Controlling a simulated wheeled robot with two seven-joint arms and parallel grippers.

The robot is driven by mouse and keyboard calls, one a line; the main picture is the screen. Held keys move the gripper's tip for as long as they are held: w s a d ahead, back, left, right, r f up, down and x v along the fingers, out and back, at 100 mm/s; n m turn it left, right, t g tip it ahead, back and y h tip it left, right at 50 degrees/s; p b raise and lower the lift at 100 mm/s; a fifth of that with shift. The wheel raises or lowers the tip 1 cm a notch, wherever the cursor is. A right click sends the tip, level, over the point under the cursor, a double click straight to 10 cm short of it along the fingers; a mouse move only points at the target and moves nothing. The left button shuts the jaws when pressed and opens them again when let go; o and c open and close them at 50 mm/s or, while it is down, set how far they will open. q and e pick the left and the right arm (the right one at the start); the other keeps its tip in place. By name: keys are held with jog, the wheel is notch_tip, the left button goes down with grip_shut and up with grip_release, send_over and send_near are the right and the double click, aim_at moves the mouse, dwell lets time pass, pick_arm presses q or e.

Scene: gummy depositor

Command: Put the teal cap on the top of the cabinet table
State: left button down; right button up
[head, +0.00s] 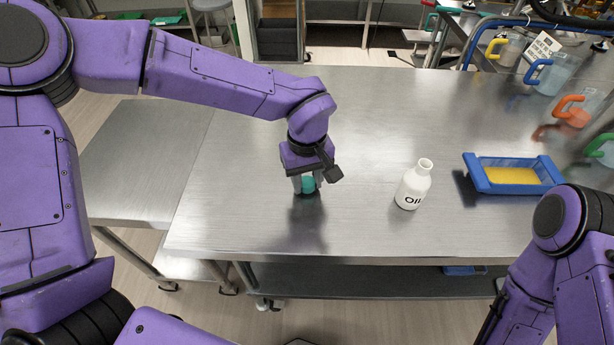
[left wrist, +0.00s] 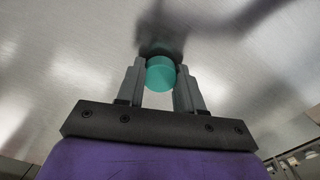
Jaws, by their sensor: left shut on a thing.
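The teal cap (head: 308,184) is between the fingers of my left gripper (head: 308,186), at or just above the metal table top (head: 350,120). In the left wrist view the teal cap (left wrist: 160,74) sits between the two grey fingertips of the left gripper (left wrist: 161,80), which is shut on it. A dark shadow lies beside the cap on the metal. I cannot tell whether the cap touches the surface. My right arm shows at the lower right of the head view, but its gripper is out of view.
A white oil bottle (head: 413,186) stands right of the left gripper. A blue tray (head: 515,188) with yellow contents is farther right. Several pitchers with coloured handles, one blue (head: 553,72), line the right edge. A lower metal surface (head: 140,160) adjoins at left. The table's middle is clear.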

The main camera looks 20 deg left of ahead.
aim_at(307, 182)
pick_arm(q)
jog(key=shift+f, duration=0.35)
jog(key=c, duration=0.7)
grip_release()
notch_tip(307, 182, up, 13)
jog(key=shift+r, duration=0.1)
